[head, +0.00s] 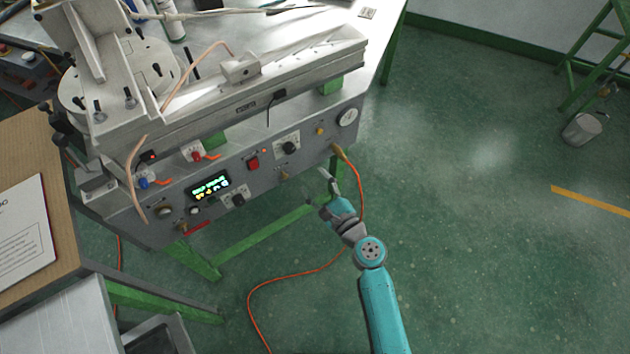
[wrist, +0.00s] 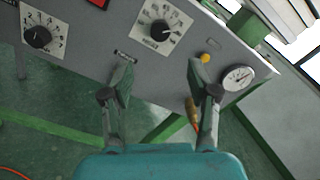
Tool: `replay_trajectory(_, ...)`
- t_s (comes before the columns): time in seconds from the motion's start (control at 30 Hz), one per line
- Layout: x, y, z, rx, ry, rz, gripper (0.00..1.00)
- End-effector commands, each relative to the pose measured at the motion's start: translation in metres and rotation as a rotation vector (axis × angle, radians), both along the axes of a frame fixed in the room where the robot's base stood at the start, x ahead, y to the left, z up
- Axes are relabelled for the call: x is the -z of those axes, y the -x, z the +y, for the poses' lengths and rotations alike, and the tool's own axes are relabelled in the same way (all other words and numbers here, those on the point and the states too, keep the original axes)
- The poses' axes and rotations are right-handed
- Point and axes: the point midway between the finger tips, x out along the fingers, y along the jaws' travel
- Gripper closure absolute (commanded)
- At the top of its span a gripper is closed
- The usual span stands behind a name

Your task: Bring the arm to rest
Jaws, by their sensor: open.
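My gripper (head: 322,188) is at the end of my teal arm, in front of the right part of the wax injection machine's grey control panel (head: 225,180). In the wrist view my gripper (wrist: 158,85) has its two fingers spread wide apart, with nothing between them. The panel fills the upper part of that view, with a black dial (wrist: 160,30) and a pressure gauge (wrist: 237,77) near the fingers. Whether a fingertip touches the panel cannot be told.
An orange hose (head: 357,180) runs from the panel past my arm to the floor. A green bench frame (head: 265,232) is below the panel. A cardboard-coloured table (head: 75,245) stands at left.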

Motion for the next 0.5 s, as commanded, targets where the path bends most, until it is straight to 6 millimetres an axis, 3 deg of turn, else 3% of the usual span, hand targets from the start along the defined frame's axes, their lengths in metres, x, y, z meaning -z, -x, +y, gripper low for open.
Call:
replay_trajectory(0.33, 0.002, 0.002, -0.001, 0.003, 0.007, 0.000, 0.40)
replay_trajectory(0.5, 0.021, 0.028, -0.020, 0.045, 0.139, -0.023, 0.40)
